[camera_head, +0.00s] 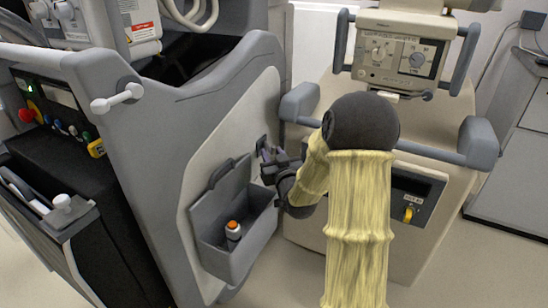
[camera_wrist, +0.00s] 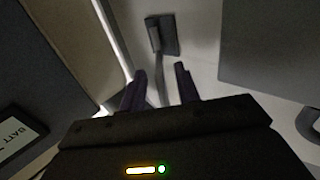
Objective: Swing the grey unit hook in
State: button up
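The hook (camera_wrist: 154,36) in the wrist view is a dark bar on a small dark plate on a pale panel. A thin grey strip runs down from it between my fingers; I cannot tell whether this is the hook's arm or its shadow. My gripper (camera_wrist: 160,72) is open, its two dark fingers pointing at the hook with a visible gap between them. In the head view my gripper (camera_head: 264,157) is at the side panel of the grey unit (camera_head: 228,105), above a bin. It hides most of the hook there.
The grey bin (camera_head: 225,255) on the panel holds a small bottle with an orange cap (camera_head: 233,229). A beige unit (camera_head: 300,225) with grey bumpers stands close behind my arm. A white knobbed handle (camera_head: 118,98) sticks out at the left. Floor is clear at the lower right.

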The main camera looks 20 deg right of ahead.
jog(key=shift+s, duration=0.1)
jog(key=s+a+b, duration=0.1)
jog(key=s+b, duration=1.5)
jog(key=s, duration=0.1)
dwell(0.4)
jog(key=shift+s, duration=0.1)
